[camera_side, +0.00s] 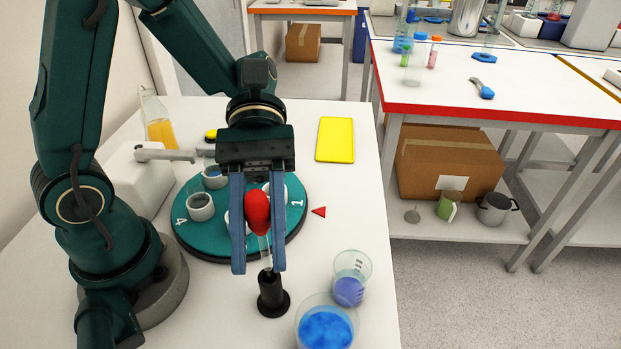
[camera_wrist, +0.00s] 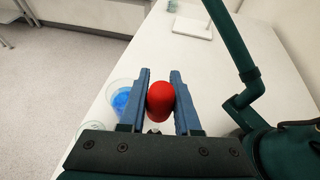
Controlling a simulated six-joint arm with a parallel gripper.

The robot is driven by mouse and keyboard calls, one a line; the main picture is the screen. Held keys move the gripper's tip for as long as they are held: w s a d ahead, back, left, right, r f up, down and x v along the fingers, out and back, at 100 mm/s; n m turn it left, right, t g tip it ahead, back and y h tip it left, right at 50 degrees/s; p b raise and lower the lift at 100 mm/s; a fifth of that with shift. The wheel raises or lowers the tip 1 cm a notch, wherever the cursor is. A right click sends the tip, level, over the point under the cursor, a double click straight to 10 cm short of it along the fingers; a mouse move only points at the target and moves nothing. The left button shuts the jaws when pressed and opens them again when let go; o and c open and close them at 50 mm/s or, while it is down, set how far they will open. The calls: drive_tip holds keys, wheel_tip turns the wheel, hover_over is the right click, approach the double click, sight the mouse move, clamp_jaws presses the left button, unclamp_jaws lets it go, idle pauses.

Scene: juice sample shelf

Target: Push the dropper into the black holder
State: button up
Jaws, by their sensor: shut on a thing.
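The dropper has a red rubber bulb (camera_side: 257,208) and a clear glass tube below it. My gripper (camera_side: 258,268) points down with its two blue fingers on either side of the dropper and is shut on it. The dropper is close to upright. The black holder (camera_side: 272,298) stands on the white table right below, and the tube's lower end reaches its top. I cannot tell how far the tube is inside. In the wrist view the red bulb (camera_wrist: 160,101) sits between the fingers and hides most of the holder.
A beaker of blue liquid (camera_side: 326,328) and a smaller beaker of purple liquid (camera_side: 350,288) stand close to the holder's right. A teal numbered turntable (camera_side: 213,241) with several cups is behind the gripper. A yellow pad (camera_side: 335,139) lies at the back right.

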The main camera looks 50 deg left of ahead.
sight(265, 256)
drive_tip(key=shift+f, duration=3.35)
idle(0.4)
drive_tip(key=o, duration=0.9)
drive_tip(key=v, duration=0.5)
drive_tip(key=shift+w+a, duration=0.1)
drive_tip(key=a+r+m+t+y, duration=0.1)
drive_tip(key=a+m+t+y, duration=0.2)
drive_tip(key=t, duration=0.1)
drive_tip(key=a+r+m+t+y, duration=0.2)
drive_tip(key=a+m+t+y, duration=0.1)
drive_tip(key=m+t+y, duration=0.1)
drive_tip(key=a+r+m+t+y, duration=0.2)
drive_tip(key=a+m+t+y, duration=0.1)
drive_tip(key=m+t+y, duration=0.1)
drive_tip(key=shift+w+r+t, duration=0.1)
drive_tip(key=shift+r+t, duration=0.1)
drive_tip(key=shift+t, duration=0.3)
